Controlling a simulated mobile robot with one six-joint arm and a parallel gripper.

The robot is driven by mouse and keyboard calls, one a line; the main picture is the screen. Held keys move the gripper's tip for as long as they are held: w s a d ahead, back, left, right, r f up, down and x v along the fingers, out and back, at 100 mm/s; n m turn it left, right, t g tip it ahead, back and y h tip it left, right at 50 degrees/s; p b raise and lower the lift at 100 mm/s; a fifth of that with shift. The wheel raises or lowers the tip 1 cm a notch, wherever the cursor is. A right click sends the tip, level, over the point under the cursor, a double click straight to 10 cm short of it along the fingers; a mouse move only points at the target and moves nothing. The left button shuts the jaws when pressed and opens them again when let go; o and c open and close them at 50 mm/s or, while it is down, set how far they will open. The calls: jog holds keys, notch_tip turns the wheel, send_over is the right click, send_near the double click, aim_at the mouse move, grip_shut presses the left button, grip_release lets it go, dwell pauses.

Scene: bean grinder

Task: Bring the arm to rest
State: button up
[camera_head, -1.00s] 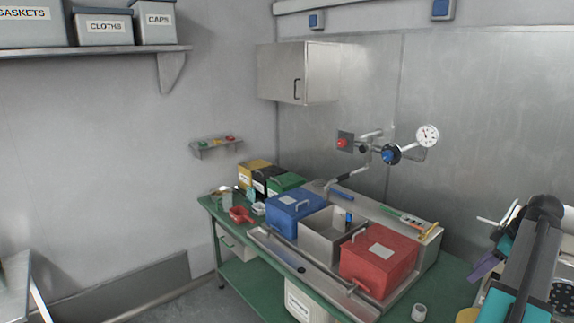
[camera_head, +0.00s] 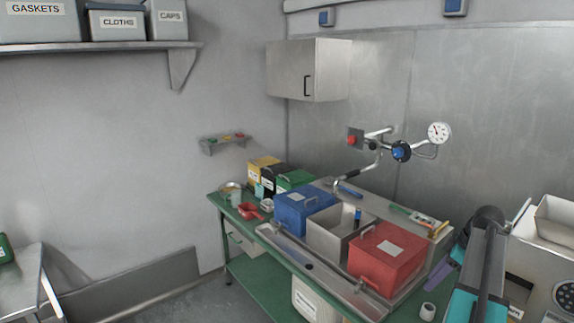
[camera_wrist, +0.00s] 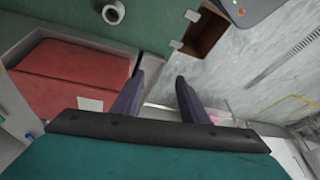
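My arm, teal and black, shows at the lower right of the head view. A purple finger of my gripper (camera_head: 441,273) shows there, to the right of the red box (camera_head: 387,258). In the wrist view my gripper (camera_wrist: 161,80) has its two dark purple fingers well apart, with nothing held between them. The red box also shows at the left of the wrist view (camera_wrist: 72,75), beside the fingers and apart from them.
A green table (camera_head: 262,285) carries a steel sink (camera_head: 336,236), a blue box (camera_head: 305,210) and a small white cup (camera_head: 428,311). A pale machine (camera_head: 545,245) stands close to my arm at the right. A pipe with a gauge (camera_head: 439,132) juts from the wall.

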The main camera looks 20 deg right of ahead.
jog(key=w+a+f+n+g+y+b, duration=0.15)
jog(key=w+a+f, duration=0.25)
jog(key=a+f, duration=0.85)
jog(key=w+a+f+n+g+y+b, duration=0.1)
jog(key=w+a+f+n+g+b, duration=0.2)
jog(key=a+f, duration=0.95)
jog(key=s+a+f+g+b, duration=0.1)
jog(key=s+a+f+g, duration=0.15)
jog(key=a+f, duration=0.55)
jog(key=s+a+f+g, duration=0.1)
jog(key=s+a+f, duration=0.2)
jog(key=a+f, duration=0.55)
jog(key=s+a+f+m+h+b, duration=0.1)
jog(key=s+a+f+m+h, duration=0.1)
jog(key=s+f, duration=0.3)
jog(key=s+a+f+m+h, duration=0.2)
jog(key=s+a+f+m, duration=0.2)
jog(key=s, duration=0.4)
jog(key=s+a+f+m+g+h+b, duration=0.1)
jog(key=s+a+f+m+h, duration=0.1)
jog(key=s, duration=0.5)
notch_tip(320, 180, down, 4)
jog(key=a+m, duration=0.1)
jog(key=m, duration=0.1)
jog(key=shift+a+r+m+b, duration=0.15)
jog(key=shift+a+m+b, duration=0.2)
